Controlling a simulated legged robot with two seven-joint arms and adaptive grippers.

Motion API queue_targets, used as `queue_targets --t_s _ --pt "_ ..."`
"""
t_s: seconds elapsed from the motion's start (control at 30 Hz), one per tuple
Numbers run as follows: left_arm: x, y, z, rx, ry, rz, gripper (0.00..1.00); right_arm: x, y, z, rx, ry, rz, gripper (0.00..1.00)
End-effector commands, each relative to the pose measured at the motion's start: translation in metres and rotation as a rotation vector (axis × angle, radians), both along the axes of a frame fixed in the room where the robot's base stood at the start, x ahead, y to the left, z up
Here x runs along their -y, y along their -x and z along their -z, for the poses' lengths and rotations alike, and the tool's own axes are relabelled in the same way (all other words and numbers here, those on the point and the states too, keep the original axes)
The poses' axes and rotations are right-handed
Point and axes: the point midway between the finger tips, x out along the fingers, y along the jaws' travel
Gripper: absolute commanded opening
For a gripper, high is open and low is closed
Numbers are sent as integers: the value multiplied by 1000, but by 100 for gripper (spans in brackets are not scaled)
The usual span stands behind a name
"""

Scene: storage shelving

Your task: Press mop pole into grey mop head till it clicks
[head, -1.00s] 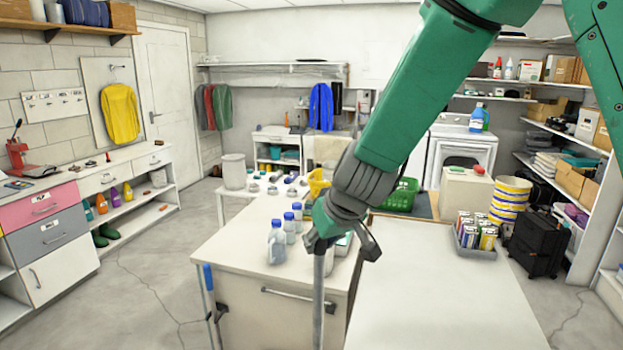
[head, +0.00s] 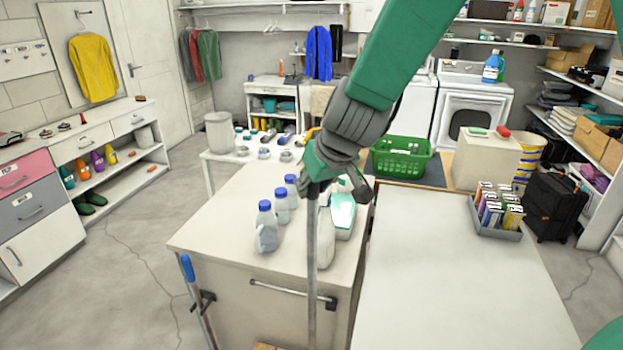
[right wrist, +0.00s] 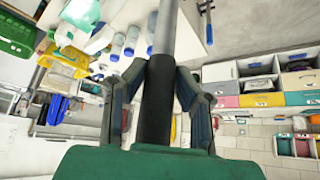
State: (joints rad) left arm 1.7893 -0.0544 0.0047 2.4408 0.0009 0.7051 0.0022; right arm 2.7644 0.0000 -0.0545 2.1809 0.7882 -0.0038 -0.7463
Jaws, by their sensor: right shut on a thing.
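The mop pole (head: 312,265) is a grey upright shaft in the middle of the head view. My right gripper (head: 318,180) is shut on its upper end. In the right wrist view the right gripper (right wrist: 158,95) has its fingers on both sides of the pole's black grip (right wrist: 157,100), and the grey shaft (right wrist: 165,30) runs up out of the picture. The pole's lower end leaves the head view at the bottom. I cannot see the grey mop head in either view. My left gripper is not in view.
Blue-capped bottles (head: 265,228) stand on the cabinet (head: 215,225) behind the pole. A blue-handled tool (head: 188,270) hangs at its left side. A white table (head: 450,270) at right is mostly clear, with a grey tray of packets (head: 497,232). Open floor (head: 120,270) lies at left.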

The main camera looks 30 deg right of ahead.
Motion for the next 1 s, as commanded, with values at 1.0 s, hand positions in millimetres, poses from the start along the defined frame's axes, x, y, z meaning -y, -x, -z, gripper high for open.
queue_targets --t_s 1.0 --pt "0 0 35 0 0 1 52 0 -1 46 -1 -2 -1 0"
